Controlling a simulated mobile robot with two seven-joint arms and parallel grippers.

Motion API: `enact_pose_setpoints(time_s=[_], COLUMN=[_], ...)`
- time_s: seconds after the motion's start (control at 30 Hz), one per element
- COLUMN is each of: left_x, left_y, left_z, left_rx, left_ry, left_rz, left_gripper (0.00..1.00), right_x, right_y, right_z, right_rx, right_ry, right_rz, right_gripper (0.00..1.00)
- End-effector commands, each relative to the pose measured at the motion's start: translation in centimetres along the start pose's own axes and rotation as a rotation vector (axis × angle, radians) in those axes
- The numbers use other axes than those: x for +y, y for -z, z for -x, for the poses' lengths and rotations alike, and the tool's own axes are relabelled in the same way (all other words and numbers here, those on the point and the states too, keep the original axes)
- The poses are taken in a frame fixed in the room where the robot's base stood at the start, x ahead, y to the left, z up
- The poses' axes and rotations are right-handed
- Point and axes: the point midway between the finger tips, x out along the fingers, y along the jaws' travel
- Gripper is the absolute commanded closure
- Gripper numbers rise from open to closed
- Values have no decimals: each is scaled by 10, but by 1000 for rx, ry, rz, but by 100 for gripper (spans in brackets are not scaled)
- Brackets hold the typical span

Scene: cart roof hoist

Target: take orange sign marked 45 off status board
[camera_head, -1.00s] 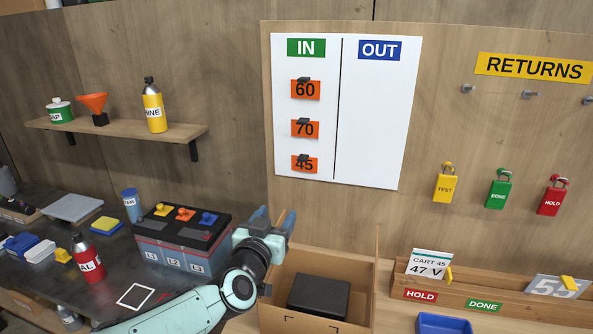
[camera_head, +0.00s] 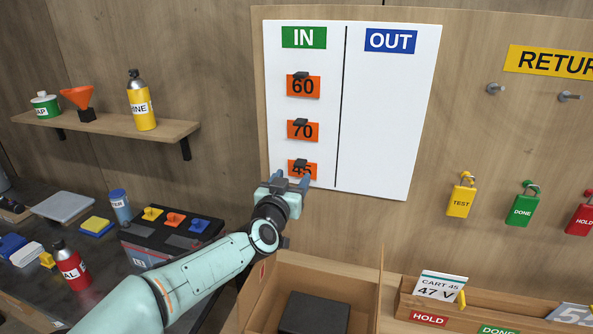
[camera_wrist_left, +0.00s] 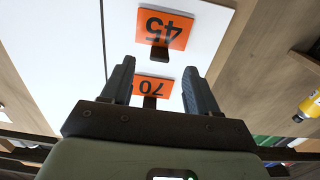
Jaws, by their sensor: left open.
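The orange sign marked 45 (camera_head: 312,171) hangs lowest in the IN column of the white status board (camera_head: 385,120), with a dark tab at its top. My left gripper (camera_head: 290,180) is open and empty just below and in front of it, its fingers overlapping the sign's lower part in the head view. In the left wrist view the 45 sign (camera_wrist_left: 178,34) shows upside down beyond the open fingers (camera_wrist_left: 160,85), and its dark tab (camera_wrist_left: 159,53) points toward them. I see no contact with the sign. My right gripper is not in view.
Orange signs 70 (camera_head: 303,132) and 60 (camera_head: 303,88) hang above the 45. The OUT column is empty. A battery (camera_head: 150,245) and a shelf (camera_head: 100,123) are at left.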

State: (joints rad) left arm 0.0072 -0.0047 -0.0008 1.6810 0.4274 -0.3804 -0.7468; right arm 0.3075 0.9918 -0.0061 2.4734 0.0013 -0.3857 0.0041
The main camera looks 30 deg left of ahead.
Motion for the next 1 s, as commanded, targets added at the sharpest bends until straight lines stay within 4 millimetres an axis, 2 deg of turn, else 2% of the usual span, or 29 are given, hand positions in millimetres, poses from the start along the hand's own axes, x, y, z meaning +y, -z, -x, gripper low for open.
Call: enact_pose_setpoints(time_s=[0.1, 0.3, 0.7, 0.77, 0.8, 0.9, 0.93, 0.97, 1.0], left_x=[0, 0, 0, 0, 0, 0, 0, 0, 0], left_y=[0, 0, 0, 0, 0, 0, 0, 0, 0], left_z=[-22, -44, -50, -50, -50, -50, -50, -50, -50], left_rx=[-1, 0, 0, 0, 0, 0, 0, 0, 0], left_ry=[0, 0, 0, 0, 0, 0, 0, 0, 0], left_rz=[-1, -1, -1, -1, -1, -1, -1, -1, -1], left_gripper=[40, 40, 40, 60, 73, 100, 100, 78, 91], right_x=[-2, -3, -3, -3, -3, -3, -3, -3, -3], right_y=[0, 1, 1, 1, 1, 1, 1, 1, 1], right_z=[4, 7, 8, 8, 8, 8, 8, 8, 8], right_rx=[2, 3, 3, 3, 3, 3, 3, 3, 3], right_ry=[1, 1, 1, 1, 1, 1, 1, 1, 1], right_rz=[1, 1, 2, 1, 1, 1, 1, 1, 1], right_gripper=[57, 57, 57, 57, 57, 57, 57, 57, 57])
